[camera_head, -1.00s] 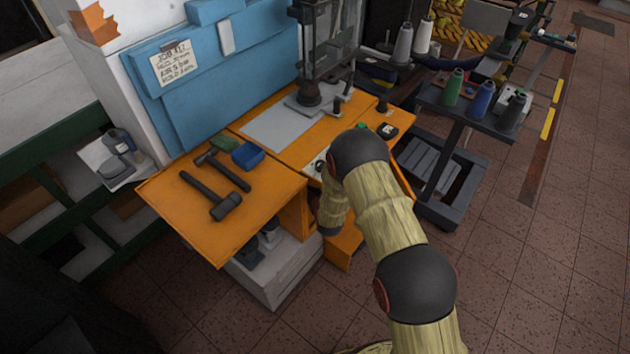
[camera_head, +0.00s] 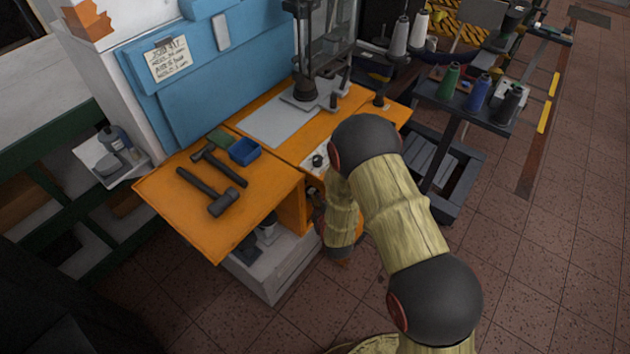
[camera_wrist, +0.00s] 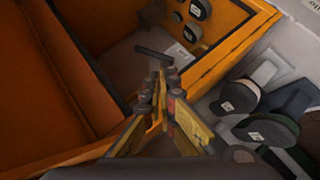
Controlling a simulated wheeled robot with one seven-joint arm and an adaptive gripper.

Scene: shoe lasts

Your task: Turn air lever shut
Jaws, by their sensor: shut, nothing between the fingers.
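In the wrist view my gripper (camera_wrist: 160,75) points into an orange-walled recess. Its fingertips are together with nothing between them. Just beyond the tips is a dark bar-shaped handle (camera_wrist: 153,54), which looks like the air lever. I cannot tell whether the tips touch it or which way it is set. In the head view my arm covers the front of the orange workbench (camera_head: 210,236), and the lever and fingertips cannot be made out there.
Two dark hammers (camera_head: 209,193) and a blue tray (camera_head: 245,151) lie on the bench. A press (camera_head: 305,88) stands behind. A thread rack (camera_head: 466,110) is at the right. In the wrist view dark shoe lasts (camera_wrist: 237,97) lie right of the recess wall. Tiled floor is open at the right.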

